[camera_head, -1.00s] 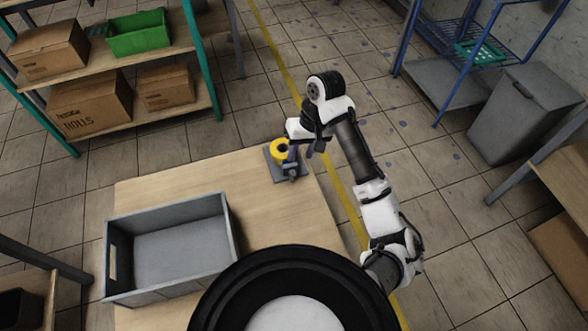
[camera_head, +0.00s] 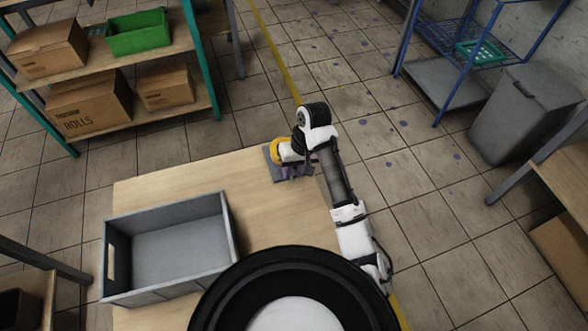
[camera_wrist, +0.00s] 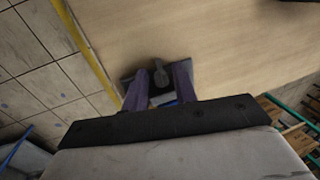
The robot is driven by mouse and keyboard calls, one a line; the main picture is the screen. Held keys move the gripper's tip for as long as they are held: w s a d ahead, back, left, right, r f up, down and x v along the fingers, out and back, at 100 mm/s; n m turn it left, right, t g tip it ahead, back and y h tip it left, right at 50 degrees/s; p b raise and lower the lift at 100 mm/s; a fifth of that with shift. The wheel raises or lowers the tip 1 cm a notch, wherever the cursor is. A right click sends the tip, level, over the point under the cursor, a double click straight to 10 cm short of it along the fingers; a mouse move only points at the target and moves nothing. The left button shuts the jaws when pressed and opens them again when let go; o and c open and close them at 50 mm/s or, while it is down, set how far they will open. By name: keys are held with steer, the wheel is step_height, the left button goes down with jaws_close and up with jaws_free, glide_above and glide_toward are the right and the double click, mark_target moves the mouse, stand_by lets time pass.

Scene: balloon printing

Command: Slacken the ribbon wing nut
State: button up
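The ribbon stand, with a yellow reel (camera_head: 276,150) on a grey base plate (camera_head: 268,157), sits at the far end of the wooden table. My gripper (camera_head: 291,172) is low over the near side of this stand and hides much of it. In the wrist view, the two purple fingers of my gripper (camera_wrist: 160,80) are apart. A grey part with a rounded end (camera_wrist: 161,72) shows in the gap near their tips; I cannot tell whether it is the wing nut or whether the fingers touch it. The yellow reel is hidden in the wrist view.
An empty grey crate (camera_head: 225,225) stands on the near left of the table (camera_head: 265,225). The table top between crate and stand is clear. Shelves with cardboard boxes (camera_head: 90,107) and a green bin (camera_head: 138,33) stand at the far left, a grey bin (camera_head: 520,115) at the right.

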jaws_close()
steer(key=shift+a, duration=0.1)
steer(key=shift+s+a+r+t+h+p, duration=0.15)
steer(key=shift+h+p, duration=0.1)
steer(key=shift+h, duration=0.25)
steer(key=shift+w+a+t+h+p, duration=0.15)
steer(key=shift+h+p, duration=0.1)
steer(key=shift+h, duration=0.25)
steer(key=t+h+p, duration=0.1)
steer(key=h, duration=0.1)
steer(key=shift+s+h, duration=0.15)
steer(key=shift+h, duration=0.15)
steer(key=h, duration=0.2)
steer(key=t+h+p, duration=0.1)
steer(key=h, duration=0.1)
steer(key=shift+a+t+h, duration=0.3)
steer(key=shift+a+h, duration=0.05)
steer(key=shift+h, duration=0.05)
steer(key=shift+a+f+t+h, duration=0.2)
steer(key=shift+t+h, duration=0.15)
steer(key=shift+h, duration=0.6)
steer(key=shift+a+f+t+h, duration=0.1)
steer(key=shift+f+t+h, duration=0.2)
steer(key=shift+h, duration=0.65)
steer(key=shift+r, duration=0.1)
